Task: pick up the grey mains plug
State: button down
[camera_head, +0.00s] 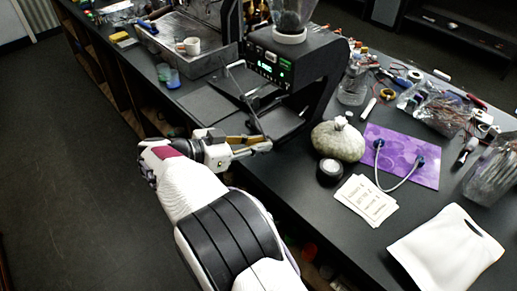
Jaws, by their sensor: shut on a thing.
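My gripper (260,146) reaches in from the left at the front edge of the dark counter, beside the black brewer. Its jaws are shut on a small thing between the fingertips. The thing is mostly hidden by the fingers, so I cannot make out for sure whether it is the grey mains plug. I see no other clear grey mains plug on the counter. A pale cord (400,184) with two dark blue ends lies on a purple mat (397,145) to the right.
The black brewer (310,62) with green lights stands just behind my gripper. A round bag (338,141), a black round tin (330,172), printed cards (366,200) and a white pouch (445,252) lie to the right. Tools and clear bags crowd the back right.

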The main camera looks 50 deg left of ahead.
notch_tip(320, 180, up, 7)
dwell(0.4)
jog(key=shift+r, duration=0.15)
dwell(0.4)
